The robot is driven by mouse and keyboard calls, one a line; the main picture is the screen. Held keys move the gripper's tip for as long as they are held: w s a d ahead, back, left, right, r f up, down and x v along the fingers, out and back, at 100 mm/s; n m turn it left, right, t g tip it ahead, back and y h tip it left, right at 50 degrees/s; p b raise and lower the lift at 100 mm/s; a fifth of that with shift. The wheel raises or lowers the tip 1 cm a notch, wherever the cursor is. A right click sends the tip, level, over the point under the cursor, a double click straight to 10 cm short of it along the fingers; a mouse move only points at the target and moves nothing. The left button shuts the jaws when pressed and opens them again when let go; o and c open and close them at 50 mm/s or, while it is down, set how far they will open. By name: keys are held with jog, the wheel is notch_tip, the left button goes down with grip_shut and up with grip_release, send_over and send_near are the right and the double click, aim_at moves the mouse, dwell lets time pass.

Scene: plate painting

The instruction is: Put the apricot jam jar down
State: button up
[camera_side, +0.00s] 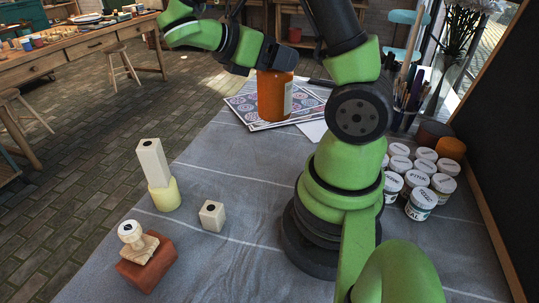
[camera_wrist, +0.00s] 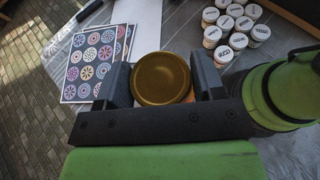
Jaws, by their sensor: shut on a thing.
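The apricot jam jar (camera_side: 273,97) is orange with a pale label on its right side. In the side view it stands upright over the patterned sheets. In the wrist view its round golden lid (camera_wrist: 160,78) sits between the two dark fingers of my gripper (camera_wrist: 163,84), which is shut on it. In the side view my gripper's fingers (camera_side: 262,65) are at the jar's top. I cannot tell whether the jar's base touches the sheets or hangs just above them.
Patterned sheets (camera_side: 243,108) lie on the grey cloth (camera_side: 255,160). Several white-lidded paint jars (camera_side: 421,198) stand at the right. A pale block on a yellow base (camera_side: 165,197), a small wooden cube (camera_side: 212,216) and a stamp on a red-brown block (camera_side: 146,264) stand at the front left.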

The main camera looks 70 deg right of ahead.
jog(key=w+d+r+n+t+h, duration=0.1)
jog(key=d+r+n+t, duration=0.1)
jog(key=w+d+r+n+t+h, duration=0.1)
jog(key=d+r+n+t, duration=0.1)
jog(key=d+r+n+t+h, duration=0.1)
jog(key=d+r+t, duration=0.1)
jog(key=r, duration=0.1)
jog(key=shift+w+d+n, duration=0.25)
jog(key=shift+w+n, duration=0.15)
jog(key=shift+f, duration=11.5)
jog(key=o, duration=1.7)
jog(key=shift+c, duration=0.2)
jog(key=shift+a, duration=0.1)
